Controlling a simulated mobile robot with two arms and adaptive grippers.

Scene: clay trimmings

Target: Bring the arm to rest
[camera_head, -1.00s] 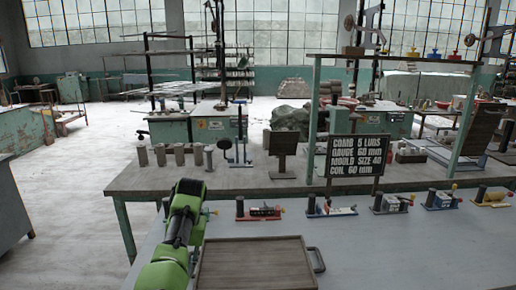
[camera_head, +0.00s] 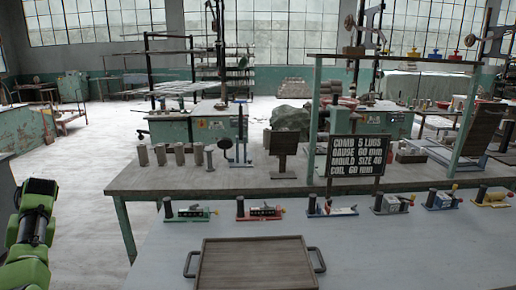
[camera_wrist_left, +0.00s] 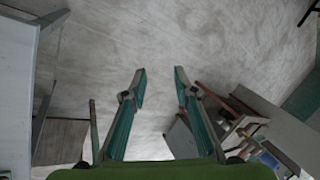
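My left arm (camera_head: 34,225), green and black, stands at the far left edge of the head view, off to the left of the grey table. Its gripper fingers are out of the head view. In the left wrist view my left gripper (camera_wrist_left: 159,88) is open, with two teal fingers apart and nothing between them. Bare floor (camera_wrist_left: 160,45) lies beyond the fingertips. My right arm and gripper are not in view.
A brown tray (camera_head: 205,268) with two black handles lies on the grey table (camera_head: 420,250). Several small coloured devices stand in a row behind it, such as the red-based one (camera_head: 258,209). A black sign (camera_head: 356,157) stands behind them.

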